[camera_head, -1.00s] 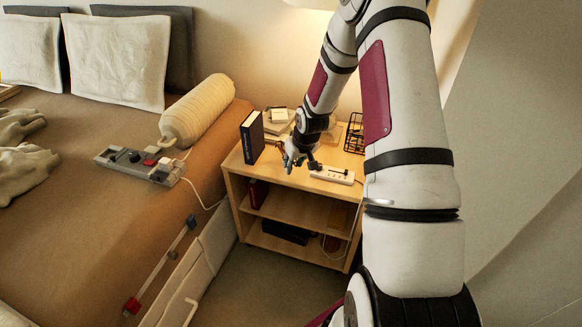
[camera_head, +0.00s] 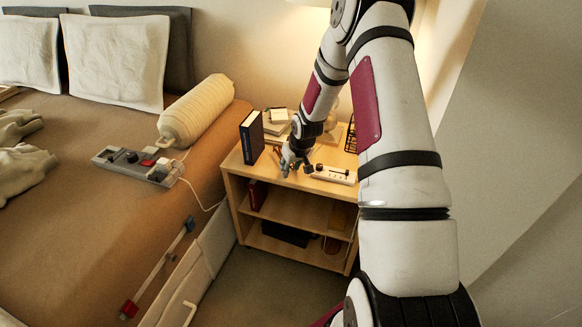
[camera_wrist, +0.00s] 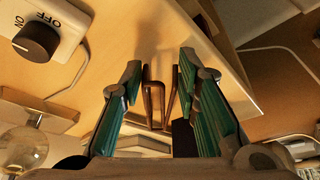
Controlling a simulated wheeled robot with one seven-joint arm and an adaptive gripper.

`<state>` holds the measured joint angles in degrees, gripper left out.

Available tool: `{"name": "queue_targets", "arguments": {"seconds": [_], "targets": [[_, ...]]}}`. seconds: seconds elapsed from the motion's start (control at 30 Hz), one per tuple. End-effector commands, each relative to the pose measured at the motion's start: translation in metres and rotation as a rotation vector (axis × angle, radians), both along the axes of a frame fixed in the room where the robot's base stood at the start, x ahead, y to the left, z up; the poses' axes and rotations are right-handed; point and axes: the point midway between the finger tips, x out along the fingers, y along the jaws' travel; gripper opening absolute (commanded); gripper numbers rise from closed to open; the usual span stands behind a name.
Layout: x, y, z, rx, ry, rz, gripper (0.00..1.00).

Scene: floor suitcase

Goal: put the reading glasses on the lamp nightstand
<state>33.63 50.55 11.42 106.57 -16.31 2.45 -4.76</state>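My gripper (camera_head: 291,167) is low over the wooden top of the lamp nightstand (camera_head: 238,160), between a dark book and a white control box. In the wrist view my gripper (camera_wrist: 160,75) has its two teal-padded fingers spread apart. A thin brown frame, which looks like the folded reading glasses (camera_wrist: 154,88), shows between the fingers with a gap on each side. It appears to be at the nightstand top (camera_wrist: 105,50); exact contact is hard to tell. In the head view I cannot clearly make out the glasses beside the fingers. The lamp base (camera_head: 331,132) is partly behind my arm.
The dark blue book (camera_head: 252,138) stands upright left of my gripper. The white box with a dial (camera_head: 333,175) lies close on the right; its dial shows in the wrist view (camera_wrist: 37,40). A black wire rack (camera_head: 351,135) stands behind. The bed (camera_head: 90,235) is left.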

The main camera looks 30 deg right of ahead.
Motion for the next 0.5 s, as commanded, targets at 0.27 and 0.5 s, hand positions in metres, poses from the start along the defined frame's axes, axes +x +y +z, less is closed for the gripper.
{"name": "queue_targets", "arguments": {"seconds": [0.27, 0.5], "targets": [[0.000, 0.000, 0.000, 0.000, 0.000, 0.000, 0.48], [-0.002, 0.000, 0.010, -0.001, -0.001, -0.001, 0.48]]}}
